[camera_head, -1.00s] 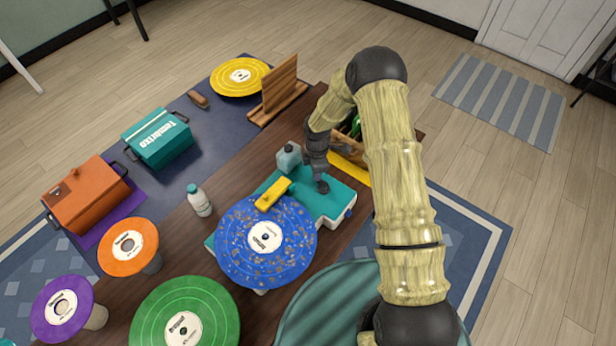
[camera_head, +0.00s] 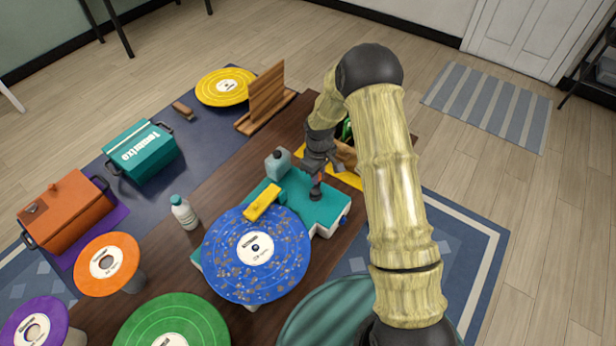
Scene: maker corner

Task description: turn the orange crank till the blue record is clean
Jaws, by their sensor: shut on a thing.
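The blue record (camera_head: 285,268) lies flat on the teal machine (camera_head: 325,207) on the dark wooden table. Brown and golden specks of dirt are spread over it. A yellow arm (camera_head: 262,203) reaches over the record's upper edge. My gripper (camera_head: 316,184) is above the teal machine, right of the yellow arm, pointing down. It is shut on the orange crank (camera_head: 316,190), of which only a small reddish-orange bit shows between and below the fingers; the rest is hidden.
A grey-teal bottle (camera_head: 277,164) stands close left of my gripper. A wooden rack (camera_head: 267,95) and a crate (camera_head: 345,156) are behind it. A white bottle (camera_head: 184,213), an orange record (camera_head: 107,263) and a green record (camera_head: 172,322) are to the left.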

